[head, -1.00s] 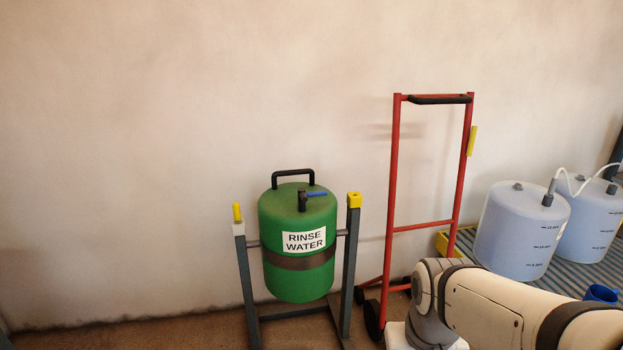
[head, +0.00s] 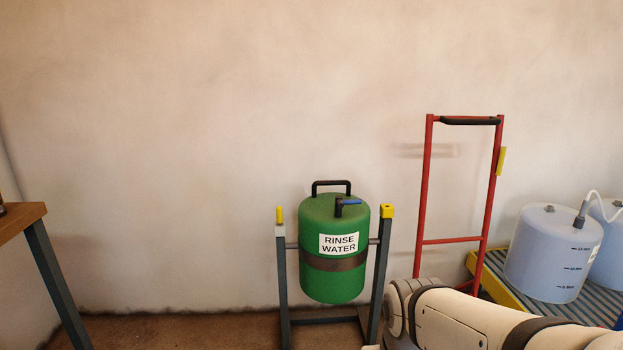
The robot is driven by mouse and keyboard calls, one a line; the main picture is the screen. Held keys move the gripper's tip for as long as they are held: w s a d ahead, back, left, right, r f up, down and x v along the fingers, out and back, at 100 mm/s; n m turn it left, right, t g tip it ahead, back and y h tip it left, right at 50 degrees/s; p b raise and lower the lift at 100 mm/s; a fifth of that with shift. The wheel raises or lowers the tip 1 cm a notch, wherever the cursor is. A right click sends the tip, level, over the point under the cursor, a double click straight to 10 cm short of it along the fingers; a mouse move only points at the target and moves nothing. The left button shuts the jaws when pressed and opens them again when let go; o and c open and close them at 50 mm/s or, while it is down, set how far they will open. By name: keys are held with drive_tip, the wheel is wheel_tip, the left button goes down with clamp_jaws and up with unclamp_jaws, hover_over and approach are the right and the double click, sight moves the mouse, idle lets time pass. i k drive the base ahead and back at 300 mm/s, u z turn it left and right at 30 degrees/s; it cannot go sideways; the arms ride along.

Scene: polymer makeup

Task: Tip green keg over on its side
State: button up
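The green keg (head: 333,283) hangs upright in a grey frame (head: 283,290) in the head view, a little right of centre. It has a white "RINSE WATER" label, a brown band, a black handle (head: 331,183) on top and a small tap with a blue lever (head: 350,202). The frame's left post has a yellow pin (head: 280,214) and its right post a yellow cap (head: 387,211). Part of my arm shows at the bottom right, right of the frame. My gripper is outside the picture.
A red hand truck (head: 425,190) stands against the wall, right of the keg. White translucent drums (head: 545,260) stand on a striped, yellow-edged platform (head: 500,288) at the right. A wooden-topped table (head: 20,217) is at the left edge. Floor (head: 180,330) between table and frame looks clear.

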sight(332, 245)
drive_tip(key=i, duration=1)
drive_tip(key=u, duration=0.05)
